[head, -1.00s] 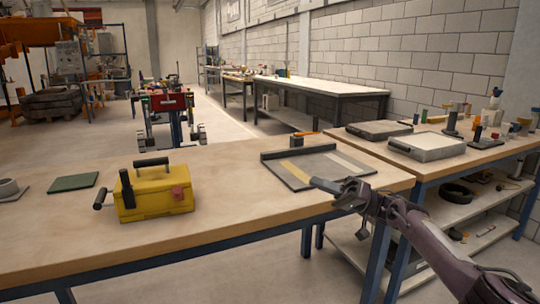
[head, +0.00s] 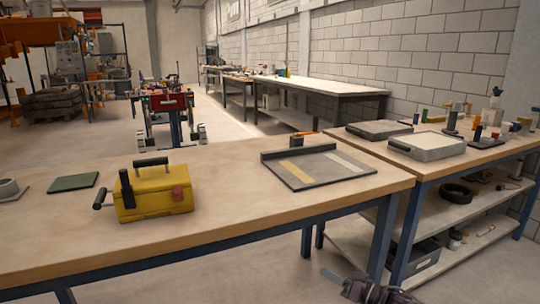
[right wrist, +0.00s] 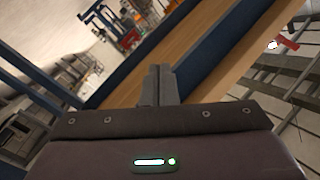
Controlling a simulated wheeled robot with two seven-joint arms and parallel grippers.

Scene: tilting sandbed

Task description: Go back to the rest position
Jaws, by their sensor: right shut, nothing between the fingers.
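My right gripper (head: 334,277) shows at the bottom edge of the head view, below and in front of the wooden workbench, clear of it. In the right wrist view its fingers (right wrist: 159,84) are together with nothing between them. The sandbed tray (head: 318,167), a flat grey panel with yellowish strips and a raised back edge, lies on the bench at the right. My left gripper is not in view.
The workbench (head: 255,212) carries a yellow toolbox (head: 155,193) and a green mat (head: 73,182). A second bench at the right holds a grey tray (head: 428,146) and small items, with shelves (head: 470,222) below. Floor is open under the front bench edge.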

